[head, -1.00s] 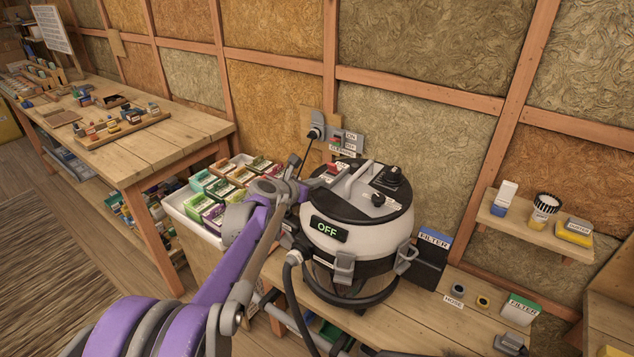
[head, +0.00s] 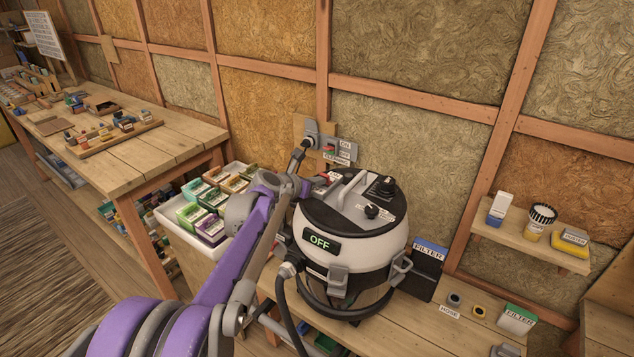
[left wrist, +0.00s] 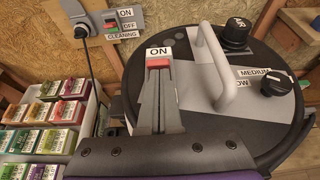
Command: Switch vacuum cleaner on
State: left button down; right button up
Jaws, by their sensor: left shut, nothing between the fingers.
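The vacuum cleaner (head: 350,215) is a round white and black drum on a low wooden bench. Its front display (head: 319,243) reads OFF. In the left wrist view, a red switch (left wrist: 158,64) with an ON label (left wrist: 158,51) sits on its black lid (left wrist: 205,120), beside the grey handle (left wrist: 238,90). My left gripper (left wrist: 157,82) is shut and empty, its tips just below the red switch in that view. I cannot tell whether they touch it. In the head view the gripper is at the lid's left side, partly hidden by my arm. My right gripper is not in view.
A wall socket with a plug (left wrist: 82,24) and ON, OFF and CLEANING labels is behind. A white bin (head: 165,214) of coloured boxes stands left, beside a wooden table (head: 150,150). A dark filter box (head: 426,268) and a wall shelf (head: 530,248) are to the right.

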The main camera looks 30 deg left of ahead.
pick_arm(q)
jog(key=shift+w+r+g, duration=0.15)
jog(key=shift+r+g, duration=0.05)
jog(key=shift+g, duration=0.2)
jog(key=shift+w+r+g+p, duration=0.3)
jog(key=shift+r+g+p, duration=0.1)
jog(key=shift+g, duration=0.3)
jog(key=shift+w+d+r+p, duration=0.1)
jog(key=shift+w+r+p, duration=0.35)
jog(key=shift+w, duration=0.6)
jog(key=shift+r, duration=0.15)
jog(key=shift+r+p, duration=0.6)
jog(key=shift+r, duration=0.15)
